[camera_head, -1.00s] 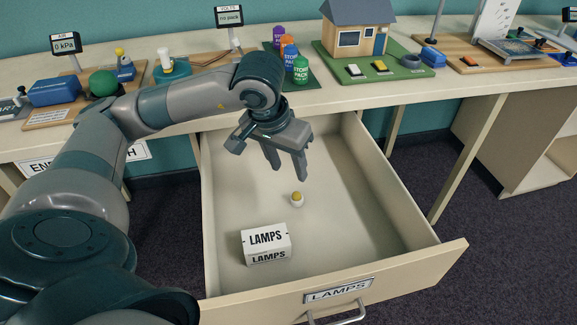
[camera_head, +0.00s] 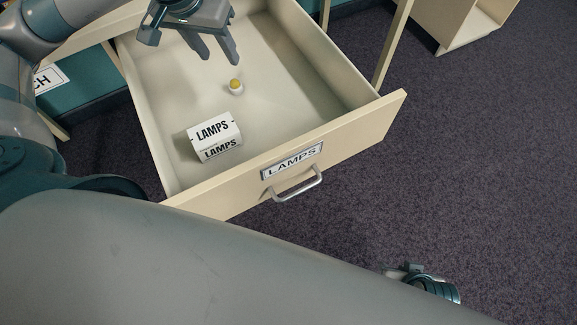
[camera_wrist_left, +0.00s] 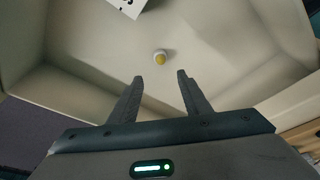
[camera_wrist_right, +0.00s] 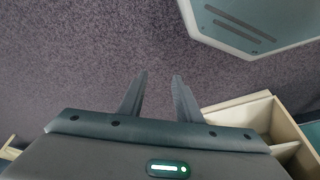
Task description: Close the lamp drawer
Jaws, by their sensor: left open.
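The lamp drawer (camera_head: 350,135) is cream, labelled LAMPS, and stands pulled far out from the bench. A silver bar handle (camera_head: 298,186) is on its front. Inside lie a white LAMPS box (camera_head: 214,133) and a small white bulb with a yellow middle (camera_head: 236,86). My left gripper (camera_head: 221,57) is open and empty over the drawer's inside, behind the bulb; the left wrist view shows the bulb (camera_wrist_left: 160,58) ahead of its parted fingers. My right gripper (camera_wrist_right: 160,76) is open and empty over carpet; in the head view only part of that hand shows, to the right of the drawer front.
Dark carpet (camera_head: 470,170) lies clear in front and to the right of the drawer. A bench leg (camera_head: 393,45) stands beside the drawer's right side. A cream shelf unit (camera_head: 455,30) is at the top right. My grey arm covers the lower left of the head view.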

